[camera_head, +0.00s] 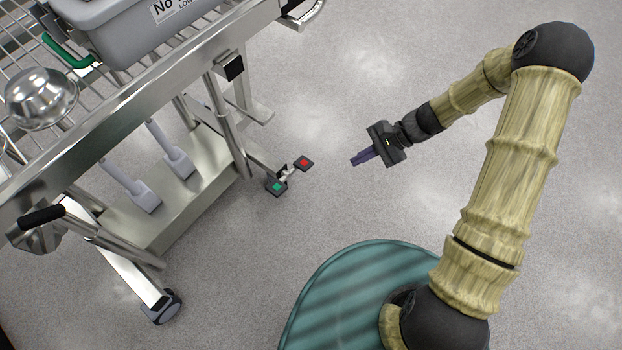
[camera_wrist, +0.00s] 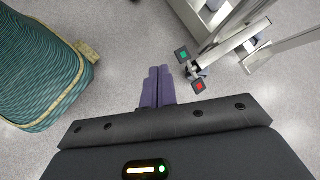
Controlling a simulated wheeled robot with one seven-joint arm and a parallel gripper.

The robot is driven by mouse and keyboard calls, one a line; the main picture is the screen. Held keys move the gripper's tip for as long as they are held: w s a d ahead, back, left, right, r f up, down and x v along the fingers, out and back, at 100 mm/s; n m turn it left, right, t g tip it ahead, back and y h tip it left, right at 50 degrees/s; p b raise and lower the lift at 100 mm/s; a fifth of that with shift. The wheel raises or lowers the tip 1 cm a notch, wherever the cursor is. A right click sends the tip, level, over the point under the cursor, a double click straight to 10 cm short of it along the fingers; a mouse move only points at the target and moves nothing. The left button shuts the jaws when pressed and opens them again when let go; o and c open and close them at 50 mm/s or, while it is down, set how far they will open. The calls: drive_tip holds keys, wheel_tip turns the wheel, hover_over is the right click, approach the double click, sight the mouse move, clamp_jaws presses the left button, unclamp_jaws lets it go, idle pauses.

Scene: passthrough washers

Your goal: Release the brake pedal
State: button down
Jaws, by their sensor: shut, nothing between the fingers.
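The brake pedal is a small rocker with a red pad (camera_head: 303,163) at one end and a green pad (camera_head: 277,187) at the other. It sits low on the cart's leg, near the floor. In the head view the red pad is up and to the right of the green one.
The metal cart (camera_head: 120,120) fills the left side, with a grey bin (camera_head: 130,35), a steel bowl (camera_head: 40,97) and a lower shelf (camera_head: 190,205). A caster (camera_head: 162,307) stands at its near corner. The speckled floor right of the pedal is clear.

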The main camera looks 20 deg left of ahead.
drive_tip(key=w+a+f+m+t+y+b, duration=0.3)
drive_tip(key=f+m+b, duration=0.3)
drive_tip(key=f, duration=0.9)
drive_tip(key=w+a+f+m+t+y+b, duration=0.3)
drive_tip(key=w+f+m+t+y+b, duration=0.1)
drive_tip(key=f+b, duration=0.8)
drive_tip(key=w+a+f+m+t+y+b, duration=0.3)
drive_tip(key=f+m+t+b, duration=0.3)
drive_tip(key=f, duration=1.2)
drive_tip(key=m+b, duration=0.2)
drive_tip(key=b, duration=0.1)
drive_tip(key=shift+w+a+b, duration=0.15)
drive_tip(key=shift+b, duration=0.2)
drive_tip(key=shift+a+r, duration=0.1)
